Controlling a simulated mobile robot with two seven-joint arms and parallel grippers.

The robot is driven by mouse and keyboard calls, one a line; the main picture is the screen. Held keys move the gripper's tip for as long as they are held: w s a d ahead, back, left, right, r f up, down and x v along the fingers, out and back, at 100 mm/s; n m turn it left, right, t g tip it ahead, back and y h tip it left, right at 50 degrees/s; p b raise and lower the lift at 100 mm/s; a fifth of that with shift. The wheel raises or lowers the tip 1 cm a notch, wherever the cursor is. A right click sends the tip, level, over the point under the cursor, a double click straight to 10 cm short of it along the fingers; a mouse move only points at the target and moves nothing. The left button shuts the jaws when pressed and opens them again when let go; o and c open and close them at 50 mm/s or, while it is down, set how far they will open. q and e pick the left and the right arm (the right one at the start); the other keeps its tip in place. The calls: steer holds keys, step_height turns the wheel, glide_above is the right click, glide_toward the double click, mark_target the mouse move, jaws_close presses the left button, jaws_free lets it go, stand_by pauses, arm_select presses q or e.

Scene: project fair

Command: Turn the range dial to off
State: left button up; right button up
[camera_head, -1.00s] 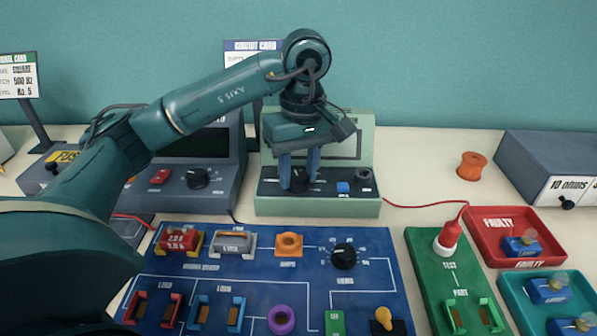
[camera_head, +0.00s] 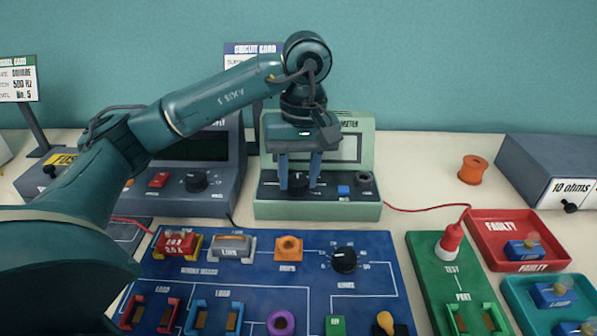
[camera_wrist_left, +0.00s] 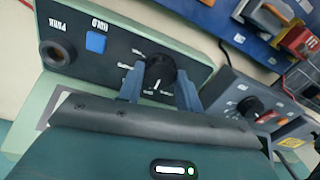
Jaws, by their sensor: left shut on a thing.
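The range dial (camera_head: 298,184) is a black knob on the dark front panel of the pale green meter (camera_head: 320,209) at the back middle. It also shows in the left wrist view (camera_wrist_left: 160,70), with a white pointer line and small labels around it. My left gripper (camera_head: 299,187) reaches down in front of the meter, its two blue-grey fingers on either side of the dial and shut on it. The fingertips hide part of the dial's rim. The label the pointer faces is too small to read. My right gripper is not in view.
A blue button (camera_head: 343,190) and a round socket (camera_head: 364,180) sit right of the dial. The grey supply unit (camera_head: 205,207) stands close at left. The blue board (camera_head: 300,265) lies in front. A red lead (camera_head: 425,207) runs right to the green test board (camera_head: 425,265).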

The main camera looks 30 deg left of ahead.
mark_target(303, 179)
arm_select(q)
steer(key=o, duration=1)
step_height(303, 179, up, 13)
steer(key=p, duration=0.4)
steer(key=shift+w+d, duration=0.25)
